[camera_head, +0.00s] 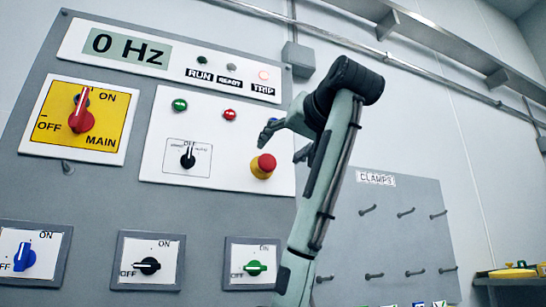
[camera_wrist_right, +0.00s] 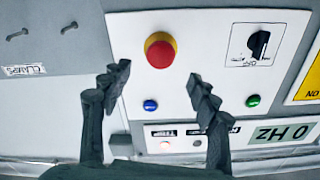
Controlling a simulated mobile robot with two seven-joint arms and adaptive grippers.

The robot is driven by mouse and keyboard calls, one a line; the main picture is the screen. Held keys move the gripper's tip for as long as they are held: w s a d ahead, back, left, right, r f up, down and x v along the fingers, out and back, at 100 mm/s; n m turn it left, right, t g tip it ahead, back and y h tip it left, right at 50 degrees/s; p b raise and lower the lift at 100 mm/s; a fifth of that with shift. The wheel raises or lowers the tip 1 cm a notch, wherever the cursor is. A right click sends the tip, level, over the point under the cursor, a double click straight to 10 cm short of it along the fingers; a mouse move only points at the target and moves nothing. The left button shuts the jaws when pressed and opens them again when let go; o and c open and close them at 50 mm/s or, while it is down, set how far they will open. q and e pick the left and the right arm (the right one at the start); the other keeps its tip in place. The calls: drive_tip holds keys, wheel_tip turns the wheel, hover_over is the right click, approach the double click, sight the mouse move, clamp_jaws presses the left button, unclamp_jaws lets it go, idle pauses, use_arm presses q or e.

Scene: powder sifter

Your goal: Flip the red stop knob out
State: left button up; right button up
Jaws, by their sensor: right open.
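The red stop knob (camera_head: 263,166) is a round red mushroom button on a yellow collar, at the lower right of the white control plate (camera_head: 220,165). In the right wrist view the knob (camera_wrist_right: 160,48) lies just beyond my fingertips, roughly centred between them. My right gripper (camera_head: 282,147) is open and empty, with its fingers spread above and right of the knob in the head view. The fingers also show apart in the right wrist view (camera_wrist_right: 160,74). I see no finger touching the knob, though the exact gap is hard to judge. My left gripper is not in view.
A black selector (camera_head: 188,158) sits left of the knob. Green (camera_head: 179,104) and red (camera_head: 229,114) buttons are above, with a blue button (camera_wrist_right: 150,105) near my fingers. The display (camera_head: 127,48) reads 0 Hz; the TRIP lamp (camera_head: 264,75) glows. Pegs (camera_head: 406,212) stick out at right.

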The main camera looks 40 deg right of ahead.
drive_tip(key=v, duration=0.4)
drive_tip(key=shift+s, duration=0.1)
drive_tip(key=shift+f, duration=0.1)
idle(0.5)
